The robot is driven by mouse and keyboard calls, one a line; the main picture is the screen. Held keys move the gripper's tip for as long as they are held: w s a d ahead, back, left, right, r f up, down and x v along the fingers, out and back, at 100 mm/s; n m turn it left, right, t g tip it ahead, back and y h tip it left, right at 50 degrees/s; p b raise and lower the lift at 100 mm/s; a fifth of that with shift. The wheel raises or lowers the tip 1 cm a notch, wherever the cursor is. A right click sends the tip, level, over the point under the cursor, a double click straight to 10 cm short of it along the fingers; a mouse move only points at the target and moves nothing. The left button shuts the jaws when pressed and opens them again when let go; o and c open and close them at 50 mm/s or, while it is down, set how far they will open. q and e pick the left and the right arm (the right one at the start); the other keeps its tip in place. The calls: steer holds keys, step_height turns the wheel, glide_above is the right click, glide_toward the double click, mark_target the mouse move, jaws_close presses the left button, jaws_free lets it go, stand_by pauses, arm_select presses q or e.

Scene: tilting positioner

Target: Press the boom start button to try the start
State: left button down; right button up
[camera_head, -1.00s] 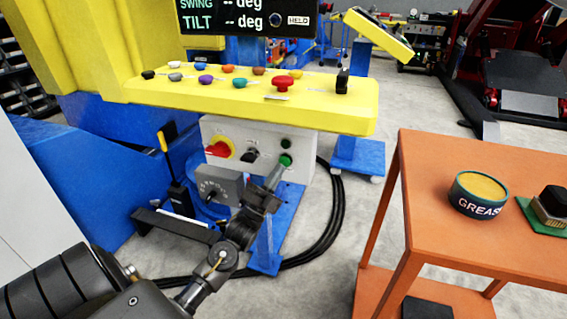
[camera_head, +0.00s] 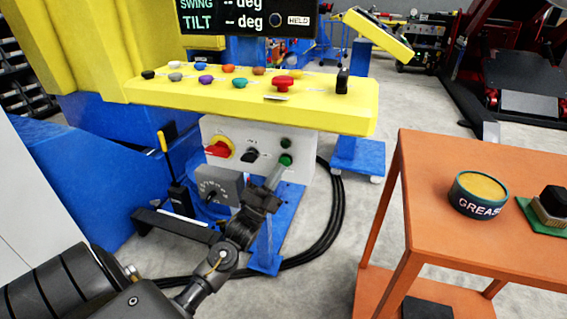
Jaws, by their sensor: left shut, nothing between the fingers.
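The green button (camera_head: 285,160) is on the right side of the white box (camera_head: 237,133) under the yellow console. My left gripper (camera_head: 280,170) is shut and empty, its tip at the green button; I cannot tell whether it touches or presses it. A smaller dark green lamp or button (camera_head: 286,143) is just above. A red rotary switch on a yellow plate (camera_head: 219,148) and a black knob (camera_head: 250,155) are to the left on the same box. The display (camera_head: 247,15) reads "-- deg" for SWING and TILT, beside a HELD label. My right gripper is not in view.
The yellow console (camera_head: 330,107) overhangs the box, with several coloured buttons and a red mushroom button (camera_head: 282,84). A grey dial box (camera_head: 218,186) is close left of my gripper. Black cables (camera_head: 336,205) curve over the floor. An orange cart (camera_head: 440,230) with a grease tin (camera_head: 480,193) stands right.

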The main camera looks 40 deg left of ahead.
arm_select(q)
steer(key=shift+w, duration=0.1)
steer(key=shift+w+a, duration=0.15)
steer(key=shift+w, duration=0.2)
steer(key=shift+w+a, duration=0.15)
steer(key=shift+w, duration=0.25)
stand_by(0.7)
stand_by(0.4)
steer(key=shift+s+d, duration=0.35)
steer(key=shift+s, duration=0.45)
